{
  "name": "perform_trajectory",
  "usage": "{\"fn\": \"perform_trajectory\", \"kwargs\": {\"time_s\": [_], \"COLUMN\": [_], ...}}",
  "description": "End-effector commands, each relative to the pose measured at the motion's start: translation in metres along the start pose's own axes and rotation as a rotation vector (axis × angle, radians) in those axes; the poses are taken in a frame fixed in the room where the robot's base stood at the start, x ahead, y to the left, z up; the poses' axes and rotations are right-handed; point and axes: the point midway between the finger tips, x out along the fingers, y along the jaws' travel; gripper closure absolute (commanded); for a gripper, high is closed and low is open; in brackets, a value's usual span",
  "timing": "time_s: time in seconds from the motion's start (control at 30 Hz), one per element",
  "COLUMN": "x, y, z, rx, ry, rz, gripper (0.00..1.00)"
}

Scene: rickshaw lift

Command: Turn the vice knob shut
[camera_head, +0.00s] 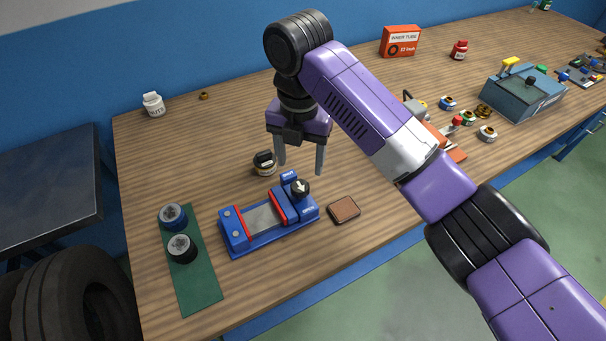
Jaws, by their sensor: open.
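The blue vice (268,221) lies on the wooden workbench, in the lower middle of the head view. It has two red-lined jaws with a bare grey gap between them. Its black knob (299,188) sits on the right end block and carries a white arrow mark, with small white lettering on the blue body around it. My gripper (300,168) points down above and slightly behind the knob, its two grey fingers apart with nothing between them. The fingers appear clear of the knob; the exact height gap is hard to tell.
A brown square pad (344,210) lies right of the vice, and a dark jar (264,164) stands behind it. A green mat (190,262) with two round parts lies left. A blue-grey toolbox (524,98) and small jars stand right. The bench's front edge is close.

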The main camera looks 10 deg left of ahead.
Motion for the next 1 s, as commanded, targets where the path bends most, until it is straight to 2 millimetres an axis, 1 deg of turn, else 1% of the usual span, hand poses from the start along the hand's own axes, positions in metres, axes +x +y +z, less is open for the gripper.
{"fn": "perform_trajectory", "kwargs": {"time_s": [0.17,0.4,0.6,0.77,0.97,1.0], "x": [0.011,0.047,0.071,0.078,0.079,0.079], "y": [-0.001,-0.001,0.000,0.000,0.000,0.000], "z": [-0.001,-0.001,0.000,0.000,0.000,0.000], "rx": [-0.027,-0.023,-0.024,-0.024,-0.024,-0.024], "ry": [0.003,0.002,0.001,-0.001,-0.002,-0.002], "rz": [-0.002,-0.001,-0.001,0.001,0.001,0.001], "gripper": [0.38,0.38,0.38,0.38,0.38,0.40]}}
